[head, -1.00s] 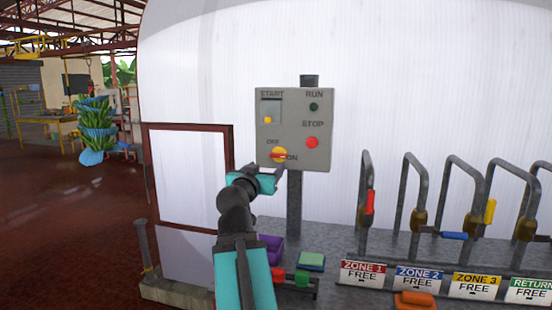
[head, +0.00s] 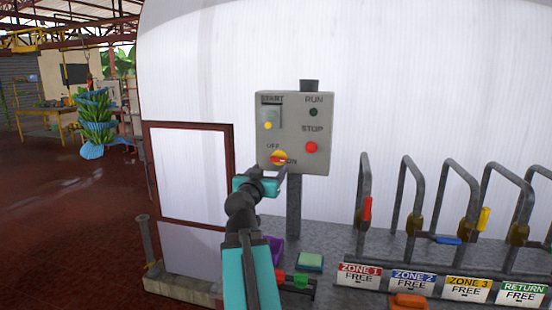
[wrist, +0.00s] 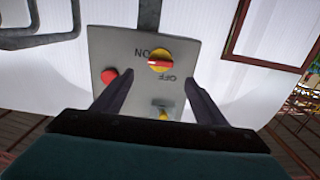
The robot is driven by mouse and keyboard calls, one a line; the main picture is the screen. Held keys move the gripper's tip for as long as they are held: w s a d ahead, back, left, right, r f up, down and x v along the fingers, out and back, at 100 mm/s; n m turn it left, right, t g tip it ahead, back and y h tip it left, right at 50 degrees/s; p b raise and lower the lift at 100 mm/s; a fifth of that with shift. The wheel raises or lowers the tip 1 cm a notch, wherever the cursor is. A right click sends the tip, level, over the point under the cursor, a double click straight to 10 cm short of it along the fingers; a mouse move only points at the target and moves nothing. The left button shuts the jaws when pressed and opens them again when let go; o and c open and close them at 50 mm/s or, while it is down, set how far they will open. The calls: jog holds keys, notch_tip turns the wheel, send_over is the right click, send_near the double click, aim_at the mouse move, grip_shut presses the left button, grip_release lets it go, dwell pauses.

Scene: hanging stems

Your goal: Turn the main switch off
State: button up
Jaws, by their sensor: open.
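The main switch (head: 279,158) is a yellow disc with a red handle, low on the left of a grey control panel (head: 321,131). Its handle lies about level, toward the ON label; OFF is marked at its upper left. In the wrist view, where the panel is upside down, the switch (wrist: 161,60) shows between and beyond my fingertips. My gripper (head: 274,174) is just below the switch in the head view. In the wrist view my gripper (wrist: 158,84) has its fingers spread apart with nothing between them. I cannot tell the exact gap to the panel.
A red STOP button (head: 311,147), a dark RUN lamp (head: 313,112) and a START control with a flap (head: 271,114) share the panel. Pipe valves with coloured handles (head: 367,208) stand to the right. A purple bin (head: 274,249) sits below, beside my arm.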

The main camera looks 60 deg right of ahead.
aim_at(277, 161)
jog(key=shift+p+x, duration=0.85)
jog(key=shift+p, duration=1.65)
jog(key=shift+p+x, duration=1.15)
jog(key=shift+x, duration=3)
jog(key=shift+w, duration=0.1)
jog(key=c, duration=0.9)
jog(key=shift+c, duration=0.8)
